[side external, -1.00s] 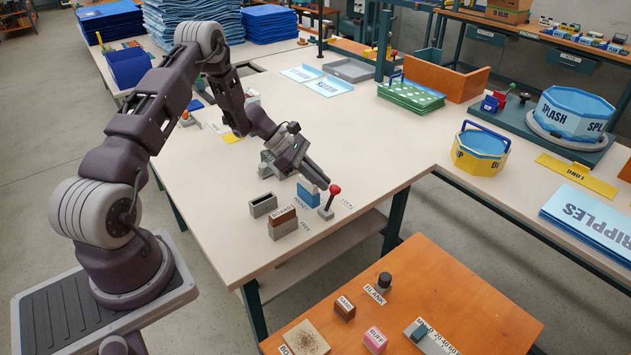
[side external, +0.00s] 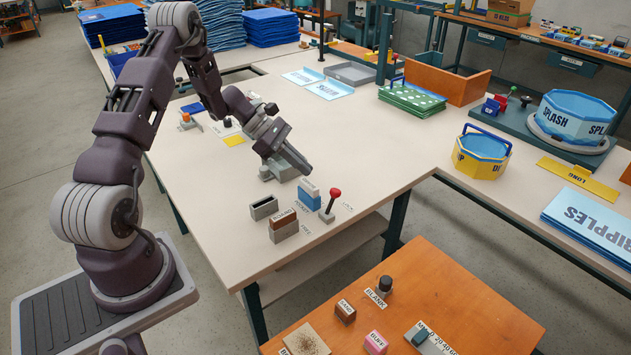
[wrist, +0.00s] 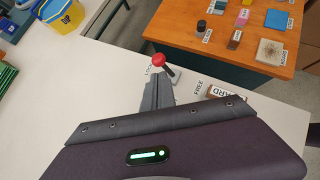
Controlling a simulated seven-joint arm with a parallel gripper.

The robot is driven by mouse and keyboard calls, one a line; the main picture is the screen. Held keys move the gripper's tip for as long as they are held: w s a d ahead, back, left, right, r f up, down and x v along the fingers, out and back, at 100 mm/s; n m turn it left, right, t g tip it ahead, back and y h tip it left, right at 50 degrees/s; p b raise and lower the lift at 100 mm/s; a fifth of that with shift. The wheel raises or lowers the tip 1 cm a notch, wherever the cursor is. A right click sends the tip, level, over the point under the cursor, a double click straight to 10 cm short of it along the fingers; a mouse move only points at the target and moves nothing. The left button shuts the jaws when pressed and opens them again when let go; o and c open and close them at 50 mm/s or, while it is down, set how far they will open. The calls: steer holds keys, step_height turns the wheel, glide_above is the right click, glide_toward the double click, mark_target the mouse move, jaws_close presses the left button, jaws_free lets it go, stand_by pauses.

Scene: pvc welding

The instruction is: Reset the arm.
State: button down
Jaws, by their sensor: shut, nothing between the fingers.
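My gripper (side external: 305,168) is shut and empty above the cream workbench, in the middle of the side view. It hangs up and to the left of a red-knobbed lever (side external: 328,205) on a grey base, near the bench edge. In the wrist view my gripper's shut fingers (wrist: 157,82) point toward the same red-knobbed lever (wrist: 159,60), which shows just beyond the tips. The lever stands between the labels LOCK and FREE. I see nothing held.
Near the lever are a blue block (side external: 308,196), a brown block on a grey holder (side external: 284,224) and an empty grey holder (side external: 264,207). An orange table (side external: 460,300) with small labelled blocks stands in front. A yellow-blue tub (side external: 482,155) is at the right.

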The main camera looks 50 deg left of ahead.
steer(key=s+d+r+m+g+y, duration=0.15)
steer(key=s+d+r+m, duration=0.25)
steer(key=d+r+m, duration=0.45)
steer(key=s+d+r+m+g+y, duration=0.15)
steer(key=s+d+r+m, duration=0.35)
steer(key=r, duration=0.6)
steer(key=s+d+r+m+t+y, duration=0.1)
steer(key=s+d+r+m+y, duration=0.1)
steer(key=s+m, duration=0.3)
steer(key=s+d+r+m+t+y, duration=0.2)
steer(key=s+d+m, duration=0.3)
steer(key=s, duration=0.9)
steer(key=shift+s+r+m+y, duration=0.3)
steer(key=shift+r+m, duration=0.15)
steer(key=shift+m, duration=0.2)
